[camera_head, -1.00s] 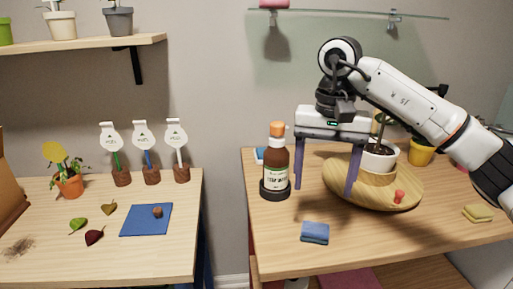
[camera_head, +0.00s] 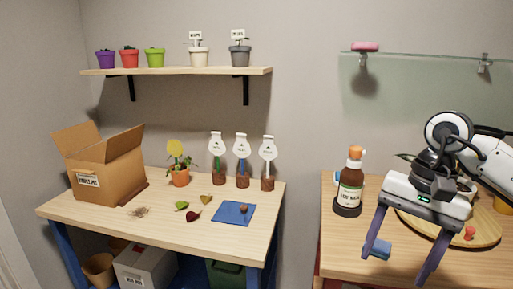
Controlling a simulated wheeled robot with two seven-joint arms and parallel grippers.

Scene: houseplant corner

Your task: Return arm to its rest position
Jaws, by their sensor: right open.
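My right gripper (camera_head: 402,264) hangs over the right table, its two purple fingers spread wide and pointing down. Nothing shows between the fingertips except the table and a blue sponge (camera_head: 377,248) behind the left finger. The arm comes in from the right edge. A brown bottle with an orange cap (camera_head: 350,188) stands in a dark ring just left of the gripper, apart from it. A round wooden tray (camera_head: 484,236) lies behind and right of the gripper, partly hidden by it. A red peg (camera_head: 469,232) shows on the tray. My left gripper is not in view.
The left table holds an open cardboard box (camera_head: 107,170), a yellow-flowered plant in an orange pot (camera_head: 180,177), several leaves and a blue mat (camera_head: 234,213). A shelf (camera_head: 180,71) with several pots hangs above. A glass shelf (camera_head: 420,58) is above the right table. A gap separates the tables.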

